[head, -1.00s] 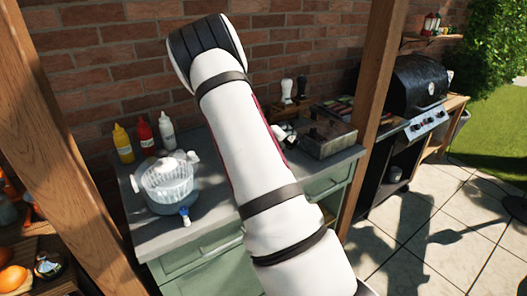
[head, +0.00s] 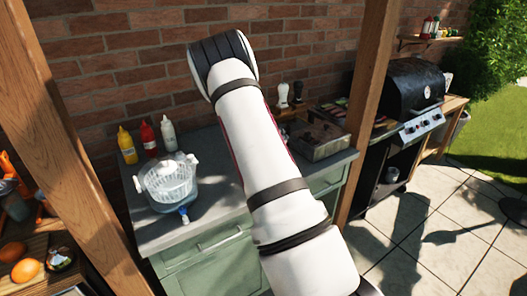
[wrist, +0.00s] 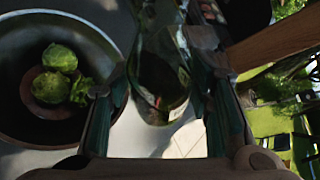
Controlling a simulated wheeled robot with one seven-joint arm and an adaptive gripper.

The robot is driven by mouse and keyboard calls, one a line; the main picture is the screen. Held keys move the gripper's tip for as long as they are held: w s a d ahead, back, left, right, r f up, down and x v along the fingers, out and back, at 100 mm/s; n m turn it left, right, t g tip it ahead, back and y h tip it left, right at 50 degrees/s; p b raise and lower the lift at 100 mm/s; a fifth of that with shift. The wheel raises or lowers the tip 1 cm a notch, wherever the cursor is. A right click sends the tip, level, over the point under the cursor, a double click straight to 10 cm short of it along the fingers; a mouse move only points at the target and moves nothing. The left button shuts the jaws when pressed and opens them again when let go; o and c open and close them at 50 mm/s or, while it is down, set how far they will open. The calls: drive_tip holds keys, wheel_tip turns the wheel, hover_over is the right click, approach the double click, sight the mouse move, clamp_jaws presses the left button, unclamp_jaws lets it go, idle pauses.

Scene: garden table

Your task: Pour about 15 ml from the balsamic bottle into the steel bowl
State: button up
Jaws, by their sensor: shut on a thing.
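My gripper (wrist: 160,75) is shut on a dark, glossy glass bottle (wrist: 160,100), which looks like the balsamic bottle. Its outline is partly hidden by the fingers, and its tilt and liquid level are hard to tell. A wide, round, dark-looking bowl (wrist: 18,125) is at the left of the wrist view, beside the bottle. Round green items (wrist: 58,58) and a brownish piece lie in it. I cannot tell for sure whether it is the steel bowl. In the head view my arm hides the gripper and the bottle.
A clear salad spinner (head: 168,182) stands on the grey counter (head: 215,215). Yellow (head: 127,145), red (head: 148,139) and white (head: 168,135) sauce bottles stand behind it. A metal box (head: 318,138) and a black grill (head: 412,90) are to the right. Wooden posts frame the counter.

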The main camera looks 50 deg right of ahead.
drive_tip(key=shift+s+r+p, duration=0.1)
drive_tip(key=shift+r+p, duration=0.15)
drive_tip(key=shift+p, duration=0.05)
drive_tip(key=m+t+p, duration=0.1)
drive_tip(key=p, duration=0.2)
drive_tip(key=s+m+t+p, duration=0.1)
drive_tip(key=p, duration=0.2)
drive_tip(key=shift+d+m+y+p, duration=0.2)
drive_tip(key=shift+m+y+p, duration=0.1)
drive_tip(key=shift+y, duration=0.1)
drive_tip(key=shift+w+d+f+m, duration=0.1)
drive_tip(key=shift+f+m, duration=0.15)
drive_tip(key=shift+m, duration=0.25)
drive_tip(key=shift+f+m+t+y, duration=0.15)
drive_tip(key=shift+m+t+y, duration=0.15)
drive_tip(key=shift+m+t, duration=0.55)
idle(1.8)
